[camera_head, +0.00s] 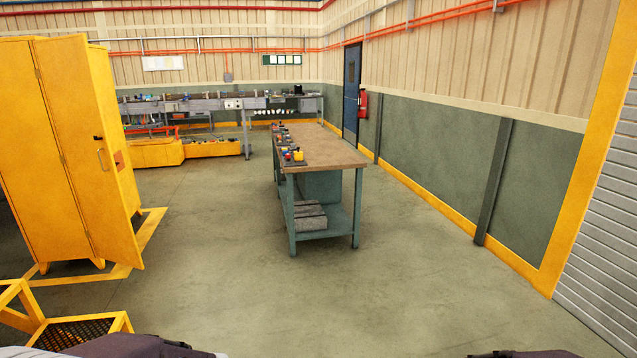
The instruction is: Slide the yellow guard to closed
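I cannot make out for certain a sliding yellow guard in the head view. Yellow things in view are a tall cabinet (52,150) on the left, its door (93,150) standing ajar, and a yellow frame (110,323) with a dark mesh panel at the bottom left. A long grey conveyor-like line (185,106) runs along the back wall, with low yellow boxes (157,152) in front of it. Neither of my grippers shows; only dark parts of my own arms appear at the bottom edge.
A workbench (333,151) with small coloured items stands in the middle, a lower shelf beneath it. A dark door (351,95) and a fire extinguisher (363,104) are behind it. A grey shutter (604,240) is at the right. The floor (300,300) in front is clear.

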